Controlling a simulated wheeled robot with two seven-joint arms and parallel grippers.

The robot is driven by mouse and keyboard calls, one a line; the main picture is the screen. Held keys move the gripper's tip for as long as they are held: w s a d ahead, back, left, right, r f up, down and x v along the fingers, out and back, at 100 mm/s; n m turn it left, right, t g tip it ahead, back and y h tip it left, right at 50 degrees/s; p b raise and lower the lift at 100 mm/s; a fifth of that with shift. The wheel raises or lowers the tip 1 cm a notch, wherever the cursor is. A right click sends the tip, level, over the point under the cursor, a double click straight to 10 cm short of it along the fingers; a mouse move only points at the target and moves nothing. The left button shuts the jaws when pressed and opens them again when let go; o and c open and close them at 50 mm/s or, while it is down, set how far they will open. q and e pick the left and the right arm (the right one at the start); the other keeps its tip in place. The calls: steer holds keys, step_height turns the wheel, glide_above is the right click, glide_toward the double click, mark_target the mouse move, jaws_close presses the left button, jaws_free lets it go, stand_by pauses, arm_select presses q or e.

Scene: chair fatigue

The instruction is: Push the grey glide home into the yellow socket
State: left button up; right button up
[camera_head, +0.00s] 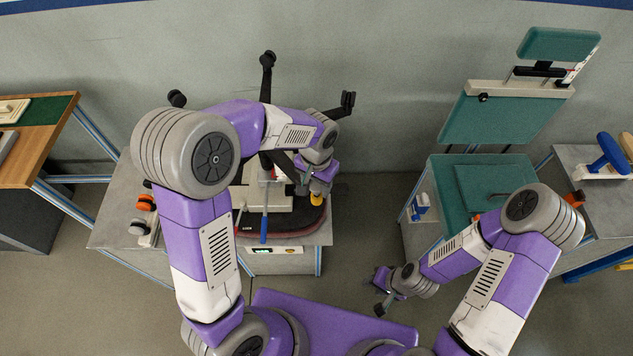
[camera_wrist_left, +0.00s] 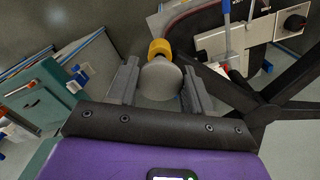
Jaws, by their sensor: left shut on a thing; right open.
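The yellow socket (camera_wrist_left: 159,47) shows in the left wrist view just beyond the fingertips. The round grey glide (camera_wrist_left: 160,80) is between the fingers of my left gripper (camera_wrist_left: 160,86), in line with the socket and overlapping its near edge in the picture. I cannot tell how deep the glide sits in it. In the head view my left gripper (camera_head: 320,186) is over the bench, with the yellow socket (camera_head: 317,200) just below it; the glide is hidden there. My right gripper (camera_head: 381,291) is open and empty, low over the floor near my base.
Black chair-base legs (camera_head: 267,75) with castors spread around my left forearm. A fixture with a blue-handled lever (camera_head: 264,226) stands on the grey bench (camera_head: 118,212) beside the socket. A teal chair-like stand (camera_head: 490,120) is at right. Floor between the benches is clear.

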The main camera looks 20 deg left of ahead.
mark_target(316, 184)
arm_select(q)
steer(key=shift+f+b, duration=0.75)
steer(key=shift+f, duration=0.3)
steer(key=o, duration=1.1)
steer(key=shift+c, duration=0.2)
steer(key=shift+r, duration=0.15)
step_height(316, 184, up, 7)
steer(key=shift+r+p, duration=0.2)
steer(key=shift+p, duration=0.15)
